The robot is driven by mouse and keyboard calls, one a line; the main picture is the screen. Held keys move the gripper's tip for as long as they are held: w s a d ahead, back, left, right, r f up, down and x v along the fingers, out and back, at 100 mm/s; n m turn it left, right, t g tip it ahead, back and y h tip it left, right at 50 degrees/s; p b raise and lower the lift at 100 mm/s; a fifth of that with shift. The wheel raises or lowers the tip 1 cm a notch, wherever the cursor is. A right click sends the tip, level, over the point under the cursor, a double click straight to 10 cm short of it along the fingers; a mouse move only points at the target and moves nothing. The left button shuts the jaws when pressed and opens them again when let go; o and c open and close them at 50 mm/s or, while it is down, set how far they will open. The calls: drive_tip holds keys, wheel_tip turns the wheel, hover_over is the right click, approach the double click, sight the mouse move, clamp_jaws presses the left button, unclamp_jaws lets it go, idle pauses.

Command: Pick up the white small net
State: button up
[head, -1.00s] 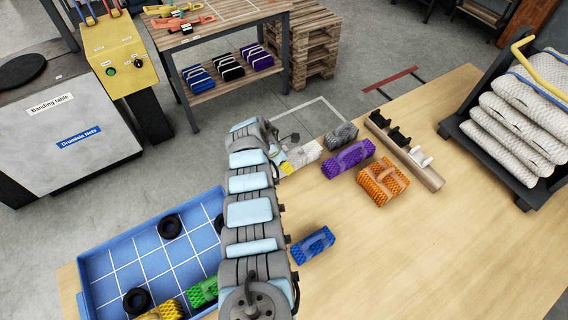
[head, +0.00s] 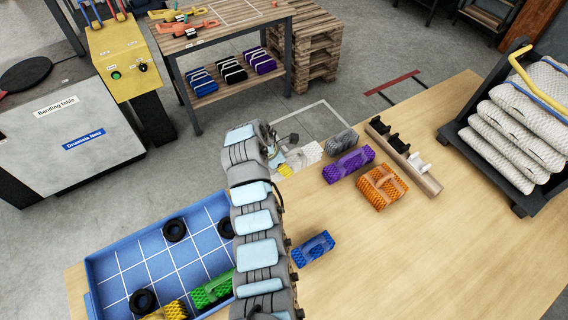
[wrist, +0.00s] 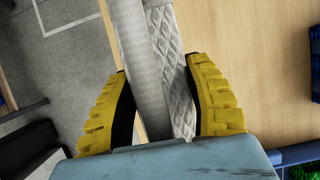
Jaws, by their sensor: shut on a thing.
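The white small net (wrist: 158,50) is a long white bundle with quilted mesh and a paler smooth strap along it. In the wrist view it runs between the yellow fingers of my gripper (wrist: 158,88), which is shut on it. In the head view the white net (head: 309,153) shows at the table's far edge, just beside my gripper (head: 285,168), partly hidden by my arm. I cannot tell whether it is clear of the tabletop.
A blue tray (head: 110,262) holds black rings, a green net and a yellow net. A rack (head: 465,140) of white nets stands right.

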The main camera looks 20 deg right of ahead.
drive_tip(key=s+a+r+p, duration=0.1)
drive_tip(key=s, duration=0.1)
drive_tip(key=s+a+r+p, duration=0.1)
drive_tip(key=s+a+r, duration=0.1)
drive_tip(key=s+a+r+p, duration=0.1)
drive_tip(key=r, duration=0.1)
drive_tip(key=shift+s+a+p, duration=0.25)
drive_tip(key=shift+s+p, duration=0.05)
drive_tip(key=shift+s, duration=0.1)
drive_tip(key=s+a+p, duration=0.1)
drive_tip(key=s+p, duration=0.1)
drive_tip(key=p, duration=0.1)
drive_tip(key=shift+s+a+r, duration=0.1)
drive_tip(key=shift+a+r, duration=0.2)
drive_tip(key=shift+a, duration=0.1)
